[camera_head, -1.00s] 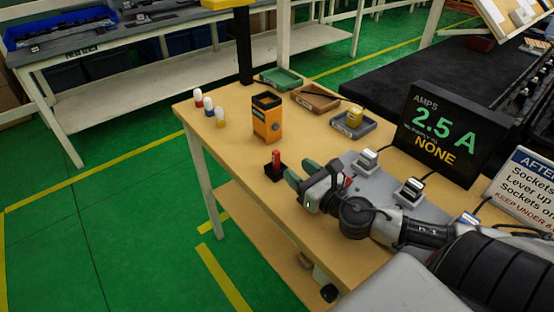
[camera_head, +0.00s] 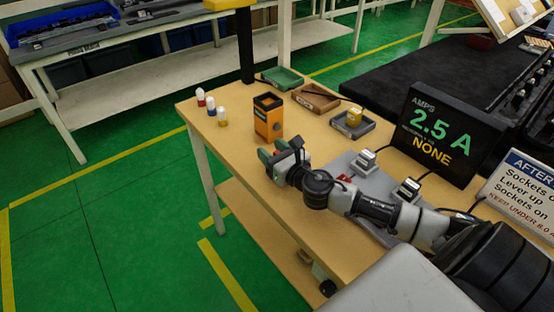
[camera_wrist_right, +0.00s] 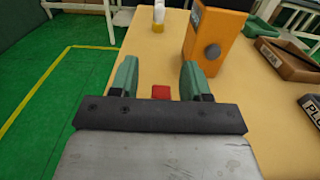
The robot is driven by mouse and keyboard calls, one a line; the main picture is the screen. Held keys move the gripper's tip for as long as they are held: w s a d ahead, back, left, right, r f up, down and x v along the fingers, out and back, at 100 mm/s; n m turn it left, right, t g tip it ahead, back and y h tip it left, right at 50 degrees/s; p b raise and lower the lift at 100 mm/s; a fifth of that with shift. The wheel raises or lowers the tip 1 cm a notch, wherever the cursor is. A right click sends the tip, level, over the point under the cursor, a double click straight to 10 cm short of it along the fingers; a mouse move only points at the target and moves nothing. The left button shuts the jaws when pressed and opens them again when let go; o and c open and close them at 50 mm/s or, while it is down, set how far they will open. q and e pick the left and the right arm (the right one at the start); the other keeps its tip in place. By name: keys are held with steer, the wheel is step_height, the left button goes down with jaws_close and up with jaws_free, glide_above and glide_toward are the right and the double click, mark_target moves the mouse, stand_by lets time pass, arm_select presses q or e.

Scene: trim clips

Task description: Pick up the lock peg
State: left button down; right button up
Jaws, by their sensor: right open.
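The lock peg, which I take to be the red peg (camera_wrist_right: 160,92), shows its red top between the two green fingers in the right wrist view. Its lower part is hidden behind the gripper's dark front bar. In the head view my right gripper covers the peg and its small black holder. My right gripper (camera_head: 271,154) is open, its fingers on either side of the peg with visible gaps; it also shows in the right wrist view (camera_wrist_right: 160,78). I cannot tell how deep the fingers reach. My left gripper is not in view.
An orange box (camera_head: 268,117) stands just beyond the gripper. Small white-topped bottles (camera_head: 210,106) stand at the table's left edge. Green (camera_head: 283,79), brown (camera_head: 316,98) and grey (camera_head: 353,128) trays lie behind. A grey fixture plate (camera_head: 343,163) and the amps display (camera_head: 437,133) are to the right.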

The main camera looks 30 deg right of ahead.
steer(key=c, duration=0.9)
jaws_close()
steer(key=shift+r, duration=0.1)
